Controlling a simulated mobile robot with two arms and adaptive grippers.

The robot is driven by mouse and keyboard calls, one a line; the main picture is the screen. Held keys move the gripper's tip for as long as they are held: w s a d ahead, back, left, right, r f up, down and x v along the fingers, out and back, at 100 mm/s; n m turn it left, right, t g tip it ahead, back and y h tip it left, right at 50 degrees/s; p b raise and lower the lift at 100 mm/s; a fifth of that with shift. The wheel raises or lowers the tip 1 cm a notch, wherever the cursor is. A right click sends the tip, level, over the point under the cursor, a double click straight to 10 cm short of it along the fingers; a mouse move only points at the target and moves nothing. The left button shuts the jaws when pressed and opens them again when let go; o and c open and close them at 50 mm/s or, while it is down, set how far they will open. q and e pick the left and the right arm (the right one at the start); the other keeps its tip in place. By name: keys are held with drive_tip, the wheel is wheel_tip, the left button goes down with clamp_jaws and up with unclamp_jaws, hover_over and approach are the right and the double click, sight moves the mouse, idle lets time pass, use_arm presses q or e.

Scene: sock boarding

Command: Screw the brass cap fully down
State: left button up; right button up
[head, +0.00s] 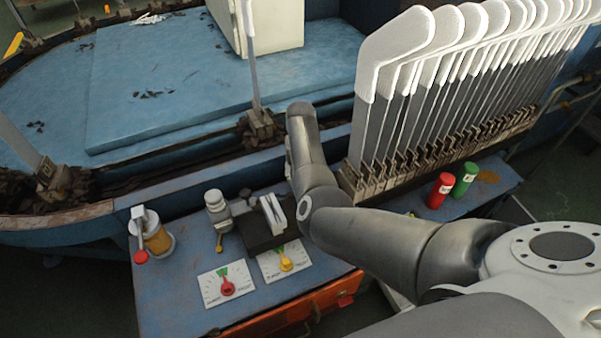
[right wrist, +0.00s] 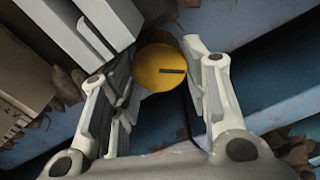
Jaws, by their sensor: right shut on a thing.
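The brass cap (right wrist: 152,74) shows in the right wrist view as a round yellow disc with a short dark mark on its face. My right gripper (right wrist: 160,68) has a finger on either side of it and is shut on it. Whatever the cap sits on is hidden below it, so I cannot tell how far down it is. In the head view my right arm reaches across the picture and hides the cap and its own gripper. My left gripper is in neither view.
White sock forms (head: 398,52) stand in a rack right of my forearm. Red (head: 440,190) and green (head: 464,180) cylinders stand on the blue bench.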

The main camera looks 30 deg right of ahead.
drive_tip(key=o, duration=1)
wheel_tip(320, 180, up, 12)
idle(0.3)
